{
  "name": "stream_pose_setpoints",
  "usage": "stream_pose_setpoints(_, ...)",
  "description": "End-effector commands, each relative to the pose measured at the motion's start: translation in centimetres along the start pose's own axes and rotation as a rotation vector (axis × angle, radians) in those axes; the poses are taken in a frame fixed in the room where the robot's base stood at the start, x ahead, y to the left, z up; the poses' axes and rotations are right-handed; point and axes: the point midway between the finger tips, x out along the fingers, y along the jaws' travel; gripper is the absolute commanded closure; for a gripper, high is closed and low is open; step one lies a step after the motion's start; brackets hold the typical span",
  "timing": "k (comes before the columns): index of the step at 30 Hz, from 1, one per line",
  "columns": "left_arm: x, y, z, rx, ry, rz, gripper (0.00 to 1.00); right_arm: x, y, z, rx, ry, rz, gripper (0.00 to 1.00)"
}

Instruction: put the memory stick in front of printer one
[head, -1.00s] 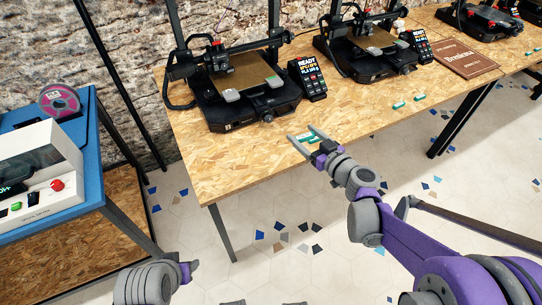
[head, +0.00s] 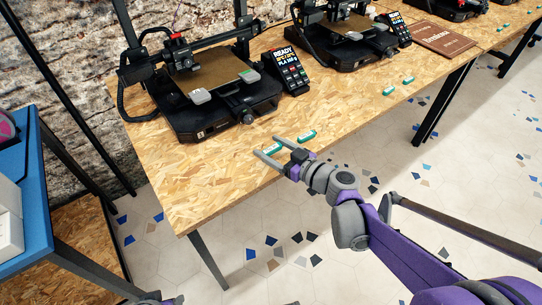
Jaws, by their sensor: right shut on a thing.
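My right gripper (head: 267,147) is low over the front part of the wooden table, its two fingers shut around a small teal-and-white stick (head: 273,150). The fingers partly hide this stick. A second stick (head: 307,136) of the same look lies on the table just to the right of the gripper. The nearest printer (head: 211,88), black with a tan bed, stands behind the gripper, with a screen unit (head: 285,70) reading READY at its right. I cannot read a number on it. My left gripper's fingers do not show; only a bit of my left arm is at the bottom edge.
Another printer (head: 350,42) stands farther right, with two more teal sticks (head: 389,91) in front of it. A brown book (head: 443,38) lies beyond. The table's near-left part (head: 195,190) is bare. A blue-topped table (head: 40,225) is at the left.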

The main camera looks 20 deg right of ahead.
Motion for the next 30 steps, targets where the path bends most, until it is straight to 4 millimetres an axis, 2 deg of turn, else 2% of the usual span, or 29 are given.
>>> stream_pose_setpoints(1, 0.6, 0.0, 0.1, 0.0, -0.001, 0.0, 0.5, 0.2, 0.0, 1.0, 0.0, -0.001, 0.0, 0.73)
stream_pose_setpoints(5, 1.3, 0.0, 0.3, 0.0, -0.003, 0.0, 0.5, 0.5, 0.0, 2.7, 0.0, -0.001, 0.0, 0.73)
stream_pose_setpoints(17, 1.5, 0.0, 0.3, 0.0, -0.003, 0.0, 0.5, 0.5, 0.0, 3.2, 0.0, 0.0, 0.0, 0.73)
stream_pose_setpoints(18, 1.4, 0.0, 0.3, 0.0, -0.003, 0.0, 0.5, 0.5, 0.0, 3.1, 0.0, 0.0, 0.0, 0.15)
stream_pose_setpoints(21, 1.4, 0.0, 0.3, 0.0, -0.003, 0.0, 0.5, 0.5, 0.0, 3.1, 0.0, 0.0, 0.0, 0.0)
stream_pose_setpoints(30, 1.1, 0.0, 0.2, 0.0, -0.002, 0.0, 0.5, 0.4, 0.0, 2.5, 0.0, 0.0, 0.0, 0.0)
